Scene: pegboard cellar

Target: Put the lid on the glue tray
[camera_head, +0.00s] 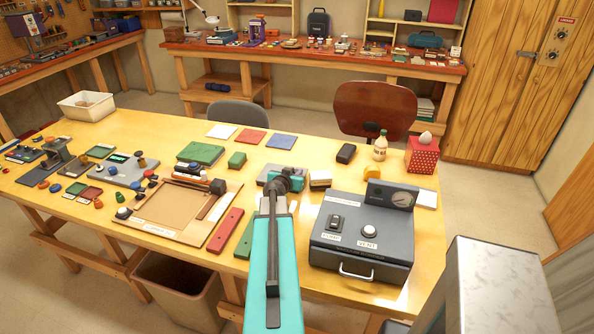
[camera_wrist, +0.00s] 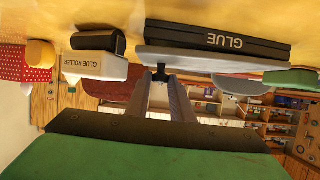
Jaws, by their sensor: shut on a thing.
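The lid is a grey plate (camera_wrist: 215,62) with a black knob (camera_wrist: 160,73); the wrist view shows it upside down. My gripper (camera_wrist: 163,85) is shut on this knob, with a grey finger at either side. The glue tray (camera_wrist: 220,36) is dark with a white GLUE label and lies on the table directly under the lid. The two nearly line up; I cannot tell whether they touch. In the head view my gripper (camera_head: 284,182) is over a grey plate (camera_head: 262,178), and my arm hides much of the lid and tray.
The glue roller (camera_head: 320,180) stands close on the right, with a dark roll (camera_head: 346,153) behind it. A dark press box (camera_head: 358,248) stands front right. A bottle (camera_head: 380,149) and red dotted box (camera_head: 422,157) are back right.

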